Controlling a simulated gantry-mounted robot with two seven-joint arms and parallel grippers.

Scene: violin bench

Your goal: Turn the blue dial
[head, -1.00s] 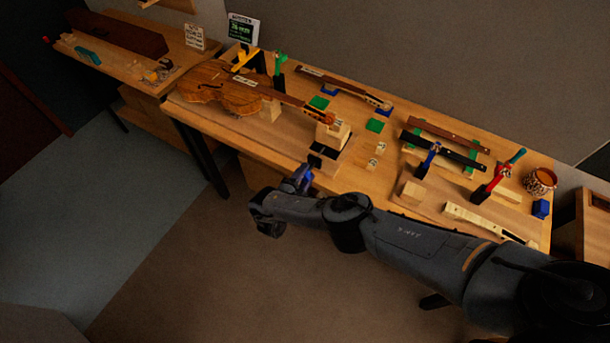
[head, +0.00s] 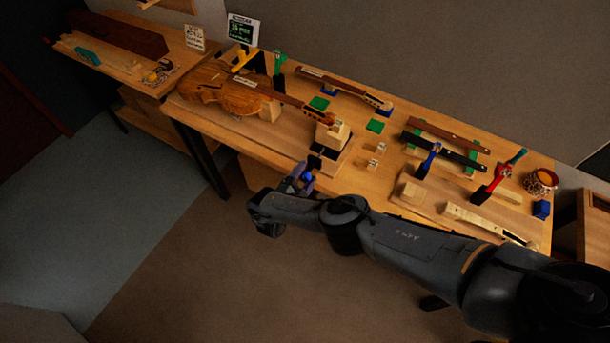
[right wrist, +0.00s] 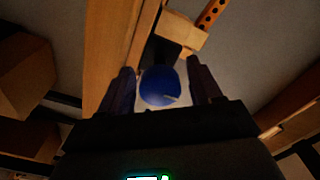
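The blue dial (head: 308,177) is at the front edge of the bench, below the black block under the violin's scroll end. In the right wrist view it is a round blue knob (right wrist: 160,86) with a small pale mark near its lower right. My right gripper (head: 300,180) is at the dial. Its two fingers (right wrist: 162,88) stand apart on either side of the dial, with narrow gaps seeming to show between finger and dial. The violin (head: 228,92) lies on the bench. My left gripper is not in view.
A small display (head: 242,31) stands behind the violin. A wooden block (head: 333,133) supports the scroll end above the dial. Clamps, necks and a cup (head: 541,181) fill the bench's right side. The floor in front of the bench is open.

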